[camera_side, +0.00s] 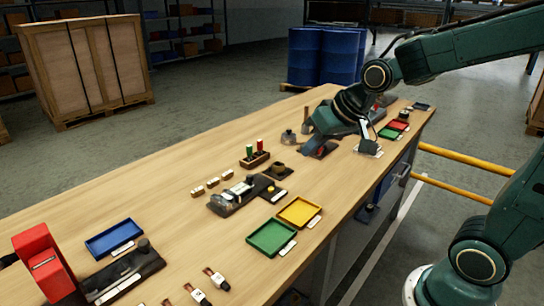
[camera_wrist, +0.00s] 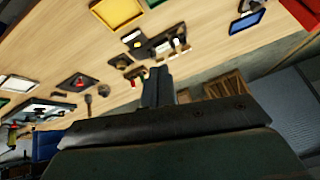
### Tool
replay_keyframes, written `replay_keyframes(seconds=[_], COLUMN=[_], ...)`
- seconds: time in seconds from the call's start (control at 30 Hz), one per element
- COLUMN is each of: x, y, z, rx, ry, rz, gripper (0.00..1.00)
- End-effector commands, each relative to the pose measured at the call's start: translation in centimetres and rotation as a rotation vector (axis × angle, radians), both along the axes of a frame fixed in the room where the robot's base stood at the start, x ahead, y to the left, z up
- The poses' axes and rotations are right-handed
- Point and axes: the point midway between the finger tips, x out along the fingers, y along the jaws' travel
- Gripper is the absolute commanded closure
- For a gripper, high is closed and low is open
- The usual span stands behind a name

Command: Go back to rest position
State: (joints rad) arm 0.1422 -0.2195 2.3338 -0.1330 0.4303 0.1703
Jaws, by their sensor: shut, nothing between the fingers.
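My gripper (camera_side: 309,146) is shut and empty, low over the far half of the wooden workbench (camera_side: 165,205) in the side view. A dark pad (camera_side: 325,150) with something red on it lies just beside its tip; I cannot tell whether they touch. In the wrist view the closed fingers (camera_wrist: 157,86) point up the picture toward the bench, with nothing between them. My arm reaches in from the right, bent down at the wrist.
A green tray (camera_side: 271,238), a yellow tray (camera_side: 299,212) and a blue tray (camera_side: 113,238) lie on the nearer bench. A red block (camera_side: 42,262) stands at its left end. Green and red cylinders (camera_side: 254,155) stand mid-bench. Blue drums (camera_side: 325,55) stand behind.

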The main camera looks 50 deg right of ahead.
Motion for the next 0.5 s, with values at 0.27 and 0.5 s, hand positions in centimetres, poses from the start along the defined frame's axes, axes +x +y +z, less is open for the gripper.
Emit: replay_keyframes(seconds=[0.27,0.5], x=[-6.4,-11.8], y=[1.1,1.6], z=[1.9,2.4], rx=[-0.072,-0.122], ry=[0.036,0.070], rz=[0.074,0.131], gripper=[1.00,1.00])
